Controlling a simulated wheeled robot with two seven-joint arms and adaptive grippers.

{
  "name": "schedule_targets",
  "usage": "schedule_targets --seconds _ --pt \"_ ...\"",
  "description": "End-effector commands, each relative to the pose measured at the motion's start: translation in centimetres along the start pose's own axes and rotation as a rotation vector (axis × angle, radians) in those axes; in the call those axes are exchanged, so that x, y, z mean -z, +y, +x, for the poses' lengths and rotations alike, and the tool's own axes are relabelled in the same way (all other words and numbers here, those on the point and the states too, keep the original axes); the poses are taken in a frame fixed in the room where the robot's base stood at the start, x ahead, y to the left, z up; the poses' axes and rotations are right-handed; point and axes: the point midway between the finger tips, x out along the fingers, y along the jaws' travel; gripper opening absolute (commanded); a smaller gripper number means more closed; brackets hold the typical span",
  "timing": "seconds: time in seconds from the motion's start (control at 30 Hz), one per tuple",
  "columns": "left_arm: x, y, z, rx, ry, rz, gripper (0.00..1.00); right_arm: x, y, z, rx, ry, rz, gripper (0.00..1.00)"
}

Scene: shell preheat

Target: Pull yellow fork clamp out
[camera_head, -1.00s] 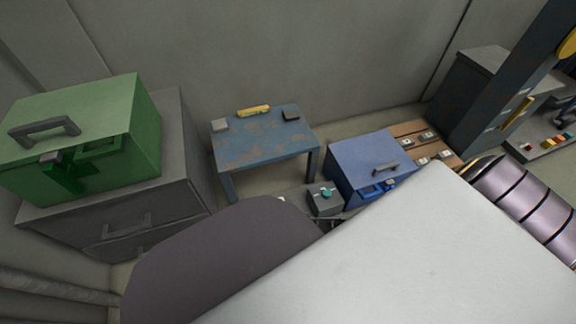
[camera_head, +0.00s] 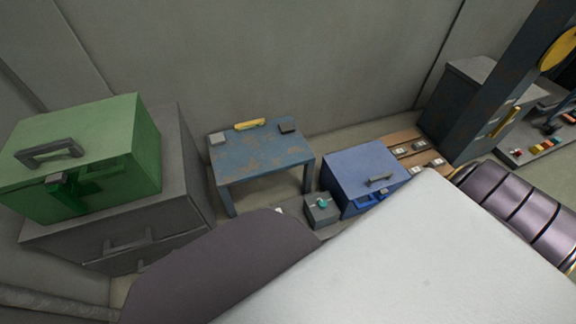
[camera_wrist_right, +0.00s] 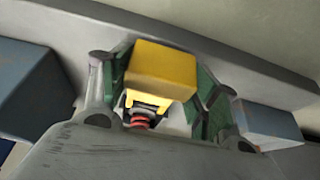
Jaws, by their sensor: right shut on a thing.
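A red ringed part (camera_wrist_right: 143,117) shows just below the fork; I cannot tell whether the two touch. In the head view my own pale arm link covers the lower middle, and neither the held clamp nor my right gripper shows there. My left gripper is in neither current view.
Blue blocks stand left (camera_wrist_right: 30,88) and right (camera_wrist_right: 270,124) of the gripper. In the head view are a green case (camera_head: 85,150) on a grey cabinet (camera_head: 150,240), a worn blue table (camera_head: 262,160) with a yellow item (camera_head: 250,124), a blue box (camera_head: 360,170) and a grey block (camera_head: 320,210).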

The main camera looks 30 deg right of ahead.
Motion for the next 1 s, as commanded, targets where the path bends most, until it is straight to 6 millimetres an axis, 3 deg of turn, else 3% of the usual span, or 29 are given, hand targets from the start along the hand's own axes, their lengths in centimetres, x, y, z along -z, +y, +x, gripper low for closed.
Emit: schedule_targets --seconds 0.3,0.33,0.5,1.0 --pt "0.01 0.08 0.08 0.0 -0.003 -0.006 0.4 -0.61 -0.35 -0.17 0.004 -0.006 0.0 0.18" --pt "0.02 0.07 0.08 0.0 -0.003 -0.006 0.4 -0.63 -0.35 -0.17 0.004 -0.007 0.0 0.62" --pt "0.2 0.05 0.12 0.0 0.001 -0.005 0.4 -0.58 -0.26 -0.14 0.003 -0.006 0.0 0.82" --pt "-0.16 -0.04 0.11 0.001 -0.005 0.001 0.4 -0.4 -0.01 -0.24 -0.001 -0.004 0.0 0.82"
